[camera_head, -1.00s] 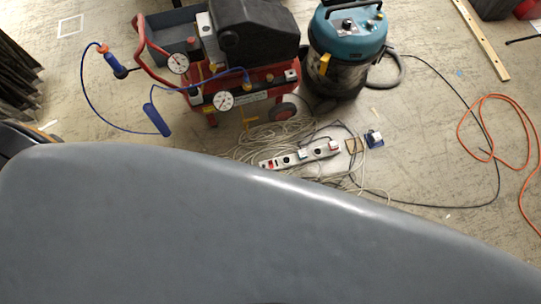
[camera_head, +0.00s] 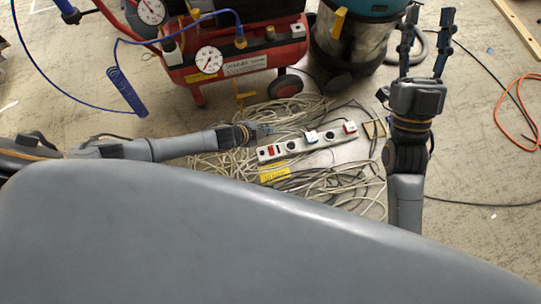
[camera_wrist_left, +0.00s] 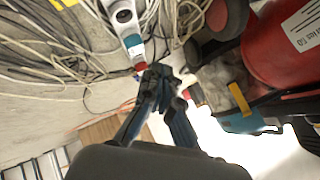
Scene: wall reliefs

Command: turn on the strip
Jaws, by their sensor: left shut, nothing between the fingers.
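The white power strip (camera_head: 325,138) lies slightly tilted on a heap of pale cables on the floor. A red switch (camera_head: 274,150) is near its left end, and a plug with red sits at its right end. My left gripper (camera_head: 264,129) is shut and empty, just beyond the strip's left end. My right gripper (camera_head: 427,28) is open and empty, to the right of the strip, pointing away.
A red compressor (camera_head: 240,62) with gauges stands behind the strip, with a blue coiled hose (camera_head: 125,92) at left. A teal and steel vacuum (camera_head: 350,40) stands beside it. Loose cables (camera_head: 335,185) surround the strip. An orange cable (camera_head: 510,115) lies on the right floor.

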